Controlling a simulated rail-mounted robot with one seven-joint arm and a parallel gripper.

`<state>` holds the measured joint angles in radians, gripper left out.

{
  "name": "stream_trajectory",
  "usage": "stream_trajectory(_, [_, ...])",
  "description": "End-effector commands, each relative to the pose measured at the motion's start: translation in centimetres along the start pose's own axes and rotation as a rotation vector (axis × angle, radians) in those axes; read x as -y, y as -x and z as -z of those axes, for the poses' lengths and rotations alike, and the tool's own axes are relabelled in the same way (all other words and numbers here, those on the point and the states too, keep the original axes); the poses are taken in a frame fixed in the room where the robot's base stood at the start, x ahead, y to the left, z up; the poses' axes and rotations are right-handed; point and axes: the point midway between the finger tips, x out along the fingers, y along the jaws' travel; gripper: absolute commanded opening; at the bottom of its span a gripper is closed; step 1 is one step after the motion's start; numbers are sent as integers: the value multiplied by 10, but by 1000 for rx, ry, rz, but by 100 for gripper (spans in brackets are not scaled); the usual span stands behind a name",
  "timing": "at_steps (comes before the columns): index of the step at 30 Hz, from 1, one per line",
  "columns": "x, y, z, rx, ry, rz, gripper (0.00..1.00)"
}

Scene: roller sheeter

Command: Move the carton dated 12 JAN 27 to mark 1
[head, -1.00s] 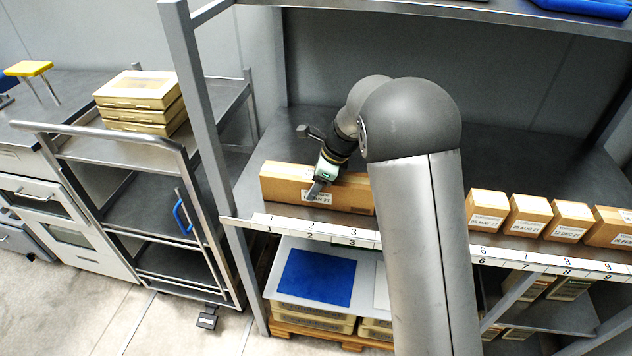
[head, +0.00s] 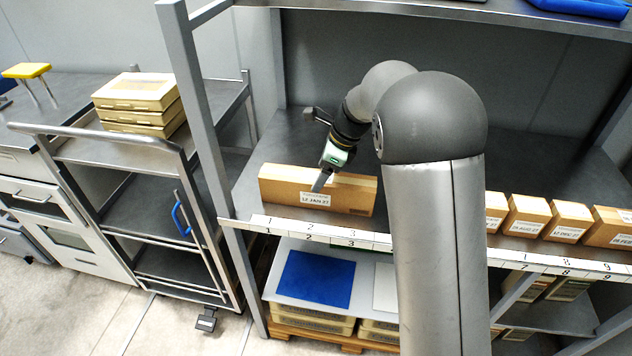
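The carton labelled 12 JAN 27 (head: 285,188) is a long brown box on the shelf at the left, its white date label facing the front. It lies behind the number strip (head: 300,228), over marks 1 to 3. Mark 1 is at the strip's left end, near the shelf post. My arm hides the strip's middle marks.
Several smaller dated cartons (head: 527,214) stand in a row at the right, behind marks 7 to 9. A grey shelf post (head: 205,125) bounds the left. A trolley (head: 120,150) with stacked boxes (head: 138,100) stands further left. The shelf behind the long carton is clear.

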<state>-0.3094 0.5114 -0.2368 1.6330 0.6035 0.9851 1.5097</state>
Motion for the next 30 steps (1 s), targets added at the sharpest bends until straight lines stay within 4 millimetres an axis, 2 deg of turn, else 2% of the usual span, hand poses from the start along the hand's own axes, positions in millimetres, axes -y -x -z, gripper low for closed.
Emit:
stream_trajectory(3, [1,27,0,1,1,4,76])
stream_trajectory(9, [0,57,0,0,0,1,76])
stream_trajectory(17, [-1,69,1,-1,4,0,76])
stream_trajectory(20, [-14,77,9,-12,76,-1,76])
stream_trajectory(23, [-51,92,31,-44,275,-8,76])
stream_trajectory(26, [-109,107,62,-100,593,-32,76])
stream_trajectory(27, [-134,110,76,-126,736,-50,76])
stream_trajectory(30, [-195,111,108,-194,1085,-109,76])
